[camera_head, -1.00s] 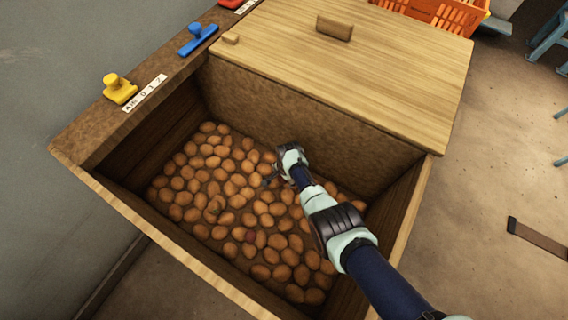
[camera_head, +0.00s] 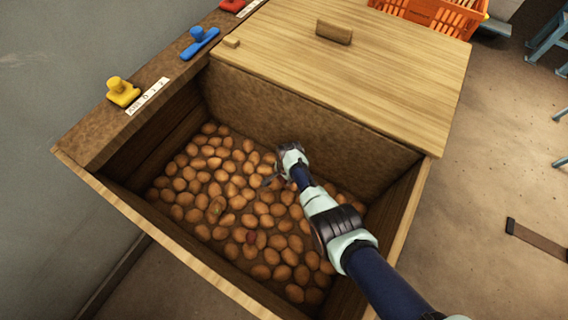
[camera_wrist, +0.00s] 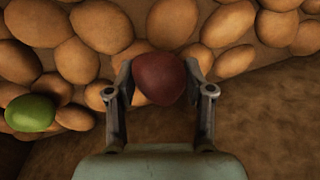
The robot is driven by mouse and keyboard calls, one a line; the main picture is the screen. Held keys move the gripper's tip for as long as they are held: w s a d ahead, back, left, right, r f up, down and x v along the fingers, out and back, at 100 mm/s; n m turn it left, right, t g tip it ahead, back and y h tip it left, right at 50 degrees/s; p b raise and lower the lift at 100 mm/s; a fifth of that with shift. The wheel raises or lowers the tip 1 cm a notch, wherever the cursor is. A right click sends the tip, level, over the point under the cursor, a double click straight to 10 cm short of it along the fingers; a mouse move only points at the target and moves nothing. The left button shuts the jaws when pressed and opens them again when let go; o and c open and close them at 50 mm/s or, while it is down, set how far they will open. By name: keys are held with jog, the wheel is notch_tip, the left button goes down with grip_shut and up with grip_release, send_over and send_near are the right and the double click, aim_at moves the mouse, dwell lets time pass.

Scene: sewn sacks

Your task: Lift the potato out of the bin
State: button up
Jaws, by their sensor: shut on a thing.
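In the wrist view, a dark red potato (camera_wrist: 159,78) sits between the two fingers of my gripper (camera_wrist: 160,88), which is shut on it. Brown potatoes lie close behind and beside it. In the head view, my gripper (camera_head: 271,181) is low inside the bin (camera_head: 315,115), over the potato pile (camera_head: 235,205) near the back wall. The held potato is too small and covered to make out clearly there. I cannot tell whether it is clear of the pile. Another reddish potato (camera_head: 251,237) shows nearer the front of the pile.
A green potato (camera_wrist: 31,113) lies left of my gripper in the wrist view. Wooden bin walls surround the pile. A wooden lid (camera_head: 400,70) covers the back part. Yellow (camera_head: 122,91) and blue (camera_head: 199,42) clips sit on the left rim. An orange crate (camera_head: 430,15) stands behind.

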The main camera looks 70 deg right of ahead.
notch_tip(320, 180, up, 19)
jog(key=p, duration=1)
jog(key=shift+f+p, duration=0.15)
jog(key=shift+p, duration=0.25)
